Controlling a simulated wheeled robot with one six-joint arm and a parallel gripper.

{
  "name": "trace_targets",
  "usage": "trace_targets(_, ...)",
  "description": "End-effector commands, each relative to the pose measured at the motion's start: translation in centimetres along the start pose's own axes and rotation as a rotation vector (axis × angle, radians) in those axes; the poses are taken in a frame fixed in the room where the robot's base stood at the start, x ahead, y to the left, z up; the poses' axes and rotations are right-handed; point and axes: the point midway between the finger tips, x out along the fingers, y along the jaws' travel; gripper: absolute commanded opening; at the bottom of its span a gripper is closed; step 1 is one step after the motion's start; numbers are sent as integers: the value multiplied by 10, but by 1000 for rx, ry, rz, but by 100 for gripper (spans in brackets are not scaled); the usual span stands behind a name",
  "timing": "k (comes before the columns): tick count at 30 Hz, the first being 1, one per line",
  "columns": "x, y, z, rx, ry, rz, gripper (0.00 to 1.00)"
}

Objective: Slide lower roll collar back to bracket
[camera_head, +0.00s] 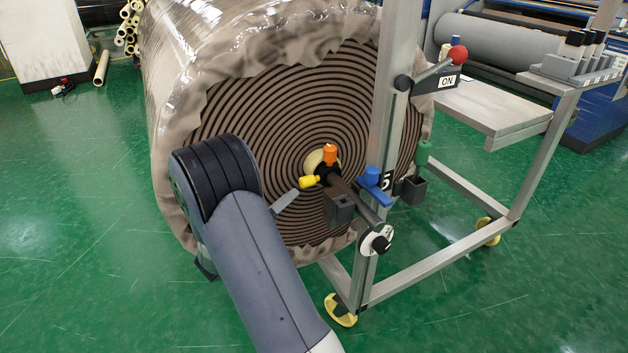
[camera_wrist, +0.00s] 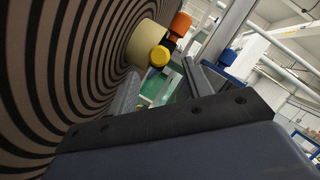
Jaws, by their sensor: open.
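The collar (camera_head: 321,173) is a dark piece with an orange knob (camera_head: 330,154) and a yellow knob (camera_head: 309,182). It sits at the pale core (camera_head: 314,160) of the wrapped roll (camera_head: 270,120), on the roll end of a dark shaft (camera_head: 358,202). The bracket (camera_head: 388,183) with a blue handle is on the metal post, to the collar's right. My gripper (camera_head: 285,201) is left of and below the collar, apart from it. In the wrist view my gripper (camera_wrist: 160,72) is open and empty, with the yellow knob (camera_wrist: 159,56) and orange knob (camera_wrist: 181,24) beyond its fingers.
The metal post (camera_head: 390,110) stands right of the collar, with a red-knobbed lever (camera_head: 457,55) higher up. A round end labelled A (camera_head: 378,241) closes the shaft's near end. The roll face lies close along the gripper's left side.

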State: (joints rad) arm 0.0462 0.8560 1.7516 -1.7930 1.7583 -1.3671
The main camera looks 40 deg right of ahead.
Motion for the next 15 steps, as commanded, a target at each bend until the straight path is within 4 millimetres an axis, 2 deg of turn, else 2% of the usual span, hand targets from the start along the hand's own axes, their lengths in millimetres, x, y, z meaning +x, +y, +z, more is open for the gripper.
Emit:
trace_targets(3,25,0,-2,2,5,-4,48)
trace_targets(9,59,0,-1,2,3,-3,48)
trace_targets(15,76,0,-1,1,1,-1,48)
